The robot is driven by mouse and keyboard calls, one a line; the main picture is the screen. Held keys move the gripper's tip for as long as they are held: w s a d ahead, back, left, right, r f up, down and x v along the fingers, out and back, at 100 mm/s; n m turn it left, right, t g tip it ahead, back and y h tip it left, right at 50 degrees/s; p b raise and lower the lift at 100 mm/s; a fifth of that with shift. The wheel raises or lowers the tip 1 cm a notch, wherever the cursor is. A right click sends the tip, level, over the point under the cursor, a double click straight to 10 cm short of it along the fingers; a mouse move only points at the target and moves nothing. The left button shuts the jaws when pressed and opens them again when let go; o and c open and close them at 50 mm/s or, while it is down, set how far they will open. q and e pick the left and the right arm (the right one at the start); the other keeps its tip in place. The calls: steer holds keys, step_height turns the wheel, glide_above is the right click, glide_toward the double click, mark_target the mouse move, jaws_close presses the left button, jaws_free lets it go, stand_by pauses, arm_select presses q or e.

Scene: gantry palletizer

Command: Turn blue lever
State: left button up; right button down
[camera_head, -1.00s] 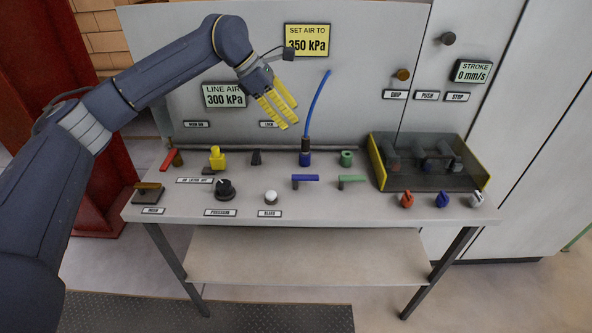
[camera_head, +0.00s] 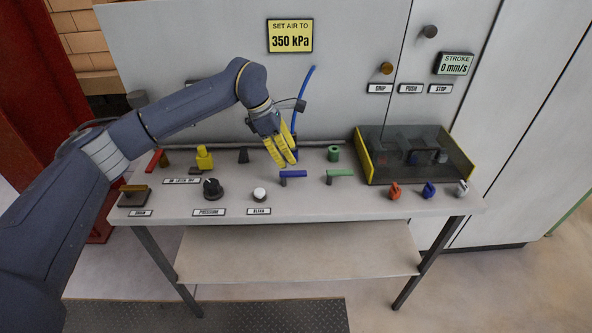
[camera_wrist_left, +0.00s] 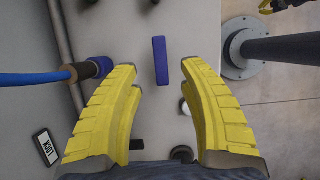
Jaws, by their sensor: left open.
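The blue lever (camera_head: 293,174) is a flat blue bar on a short dark post, lying crosswise on the bench top. In the left wrist view the blue lever (camera_wrist_left: 160,60) lies beyond the fingertips, between their lines and touching neither. My left gripper (camera_head: 285,163) has yellow fingers pointing down, just above and slightly left of the lever. In the left wrist view my left gripper (camera_wrist_left: 170,82) is open and empty.
A green lever (camera_head: 340,173) sits right of the blue one. A blue hose (camera_head: 304,95) rises behind my gripper. A smoked-cover box (camera_head: 415,160) stands at right; a black knob (camera_head: 212,188) and white button (camera_head: 259,194) are in front left. Signs read 350 kPa and 0 mm/s.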

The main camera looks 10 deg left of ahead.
mark_target(297, 172)
arm_select(q)
steer(key=shift+x, duration=3.5)
jaws_close()
